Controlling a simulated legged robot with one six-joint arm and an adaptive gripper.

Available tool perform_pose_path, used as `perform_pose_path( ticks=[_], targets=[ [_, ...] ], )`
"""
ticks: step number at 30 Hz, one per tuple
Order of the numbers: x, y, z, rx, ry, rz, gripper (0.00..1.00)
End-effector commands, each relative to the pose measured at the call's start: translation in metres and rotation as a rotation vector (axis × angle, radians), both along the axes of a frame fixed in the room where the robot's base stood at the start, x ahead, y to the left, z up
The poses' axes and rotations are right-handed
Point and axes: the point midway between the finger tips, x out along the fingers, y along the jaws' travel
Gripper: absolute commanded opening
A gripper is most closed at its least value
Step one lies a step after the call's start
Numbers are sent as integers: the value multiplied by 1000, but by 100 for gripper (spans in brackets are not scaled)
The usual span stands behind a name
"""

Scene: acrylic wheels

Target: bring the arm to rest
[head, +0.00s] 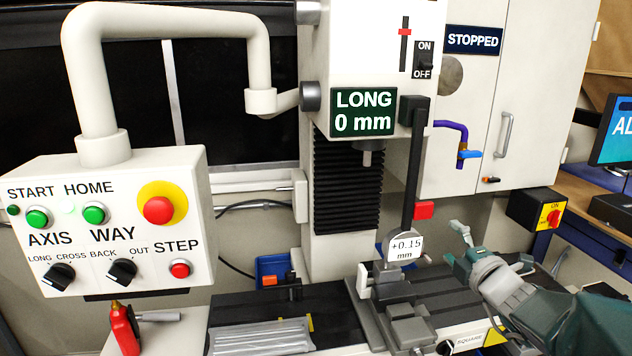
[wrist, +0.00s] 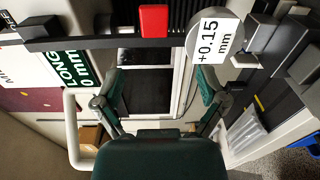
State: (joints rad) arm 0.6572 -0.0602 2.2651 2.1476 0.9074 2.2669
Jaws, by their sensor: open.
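My arm comes in from the lower right of the head view. My gripper (head: 464,250) is up in the air near the machine's bed, to the right of the round dial gauge (head: 404,247) as pictured. In the wrist view my gripper (wrist: 160,100) shows its two fingers spread wide apart, with nothing between them. The gauge also shows in the wrist view (wrist: 213,45), beyond the fingers, reading +0.15 mm. I cannot tell how far the fingers are from it.
A control box (head: 105,222) with buttons and knobs hangs at the left. The machine column (head: 347,185) stands in the middle, its sign (head: 363,111) reading LONG 0 mm. A sign (head: 472,40) reads STOPPED. A red bottle (head: 123,330) stands lower left.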

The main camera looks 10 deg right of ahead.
Motion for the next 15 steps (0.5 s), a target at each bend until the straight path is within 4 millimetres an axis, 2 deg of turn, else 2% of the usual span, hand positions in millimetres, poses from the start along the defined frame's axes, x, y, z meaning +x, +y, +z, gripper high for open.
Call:
perform_pose_path(
  ticks=[2, 5, 9, 12, 15],
  targets=[
    [-2, 27, 2, -151, 14, 82, 91],
    [-11, 75, -1, -465, 26, 245, 91],
    [-36, 136, -13, -950, -13, 500, 91],
    [-58, 171, -24, -1292, -83, 682, 91],
    [-84, 197, -36, -1629, -188, 864, 91]
  ],
)
